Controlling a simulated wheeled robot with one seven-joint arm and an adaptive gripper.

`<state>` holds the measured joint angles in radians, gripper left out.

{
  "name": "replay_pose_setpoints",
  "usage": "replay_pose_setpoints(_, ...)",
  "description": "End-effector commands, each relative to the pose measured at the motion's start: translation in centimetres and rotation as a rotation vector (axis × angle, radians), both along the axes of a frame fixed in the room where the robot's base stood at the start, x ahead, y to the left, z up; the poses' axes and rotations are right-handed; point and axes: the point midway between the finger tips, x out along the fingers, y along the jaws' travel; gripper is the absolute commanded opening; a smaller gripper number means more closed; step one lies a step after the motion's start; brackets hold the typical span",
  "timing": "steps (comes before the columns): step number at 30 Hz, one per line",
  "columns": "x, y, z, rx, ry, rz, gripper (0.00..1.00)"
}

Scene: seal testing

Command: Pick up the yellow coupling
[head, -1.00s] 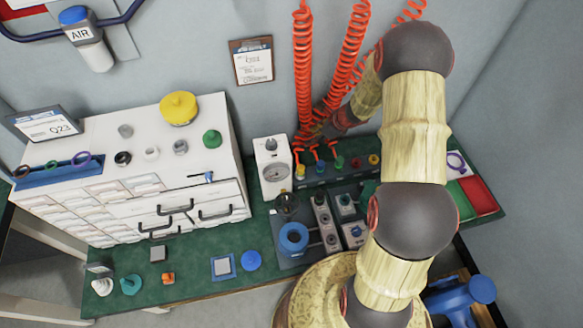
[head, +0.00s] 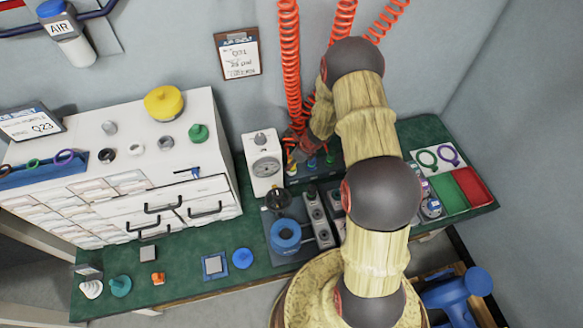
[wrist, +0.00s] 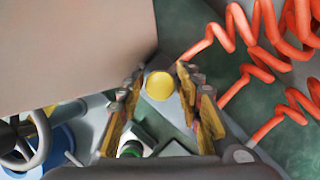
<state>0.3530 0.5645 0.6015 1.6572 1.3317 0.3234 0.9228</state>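The yellow coupling (head: 291,169) stands at the left end of a row of coloured couplings at the back of the bench, beside the white gauge box. In the wrist view it is a round yellow top (wrist: 159,86) seen between the fingertips. My gripper (wrist: 161,76) is open, with one finger on each side of the yellow top in the picture. I cannot tell how far the fingertips are above it. In the head view my arm covers part of the row; the blue (head: 312,163) and green (head: 329,159) couplings show.
The white gauge box (head: 262,160) stands close to the left of the row. Red coiled hoses (head: 290,60) hang just behind and beside my gripper. A blue round part (head: 286,236) and a valve block (head: 319,219) stand in front. The bench's front left holds several small parts.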

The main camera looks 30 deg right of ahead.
Motion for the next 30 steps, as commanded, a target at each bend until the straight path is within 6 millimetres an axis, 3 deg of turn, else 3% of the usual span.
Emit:
replay_pose_setpoints(7,0.11,0.02,-0.09,0.000,-0.001,0.000,0.34)
replay_pose_setpoints(24,0.10,0.03,-0.08,-0.001,-0.002,0.001,0.01)
replay_pose_setpoints(30,0.12,0.02,-0.06,-0.001,-0.002,0.001,0.00)
